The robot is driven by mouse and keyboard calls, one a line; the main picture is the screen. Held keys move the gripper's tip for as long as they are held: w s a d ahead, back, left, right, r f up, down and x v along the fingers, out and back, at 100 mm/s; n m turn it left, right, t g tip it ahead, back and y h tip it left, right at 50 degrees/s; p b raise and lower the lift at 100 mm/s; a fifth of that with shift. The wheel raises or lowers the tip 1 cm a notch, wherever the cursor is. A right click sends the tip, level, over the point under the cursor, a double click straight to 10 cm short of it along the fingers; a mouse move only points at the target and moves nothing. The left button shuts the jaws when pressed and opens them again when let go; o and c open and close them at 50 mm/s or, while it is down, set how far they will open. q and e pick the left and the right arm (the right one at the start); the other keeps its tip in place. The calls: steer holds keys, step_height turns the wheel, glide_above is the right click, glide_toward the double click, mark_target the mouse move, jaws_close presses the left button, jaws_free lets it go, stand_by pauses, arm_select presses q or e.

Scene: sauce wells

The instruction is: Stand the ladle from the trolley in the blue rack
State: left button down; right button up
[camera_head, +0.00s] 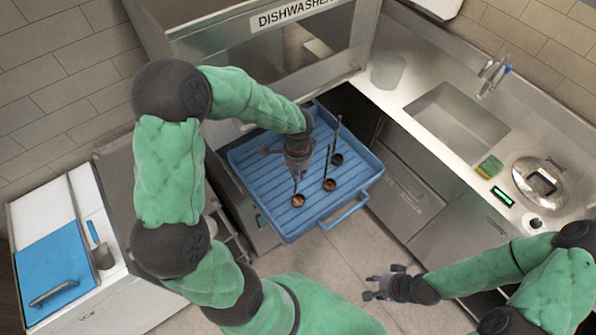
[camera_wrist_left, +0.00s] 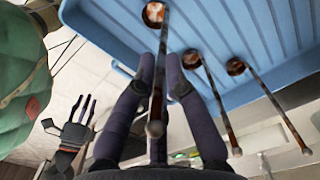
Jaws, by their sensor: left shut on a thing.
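The blue rack (camera_head: 359,203) is pulled out in front of the dishwasher. Three dark ladles with brown bowls stand roughly upright over its ribbed floor. My left gripper (camera_head: 297,172) is above the rack, shut on the handle of the nearest ladle (camera_head: 298,201). In the left wrist view this ladle's bowl (camera_wrist_left: 153,14) lies past the fingertips, and its handle runs back between the fingers. I cannot tell whether the bowl touches the floor. The other two ladles (camera_head: 329,185) (camera_head: 337,158) stand beside it, apart from the gripper. My right gripper (camera_head: 374,288) is open and empty, away from the rack.
A white-topped unit with a blue board (camera_head: 52,262) and a scoop (camera_head: 100,252) is at the lower left. The right counter holds a sink (camera_head: 458,122), a sponge (camera_head: 489,167), a metal lid (camera_head: 538,180) and a translucent container (camera_head: 388,71). Floor before the rack is clear.

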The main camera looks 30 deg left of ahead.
arm_select(q)
steer(key=shift+s+d+f, duration=0.1)
steer(key=shift+s+f, duration=0.15)
steer(key=shift+f, duration=0.4)
stand_by(0.3)
steer(key=c, duration=1.6)
jaws_free()
steer(key=o, duration=0.4)
steer(key=shift+w, duration=0.1)
steer(key=shift+w+r, duration=0.1)
steer(key=o, duration=0.5)
steer(key=shift+o, duration=0.2)
steer(key=shift+r, duration=0.1)
steer(key=shift+r+p, duration=2.5)
steer(key=shift+r, duration=1.05)
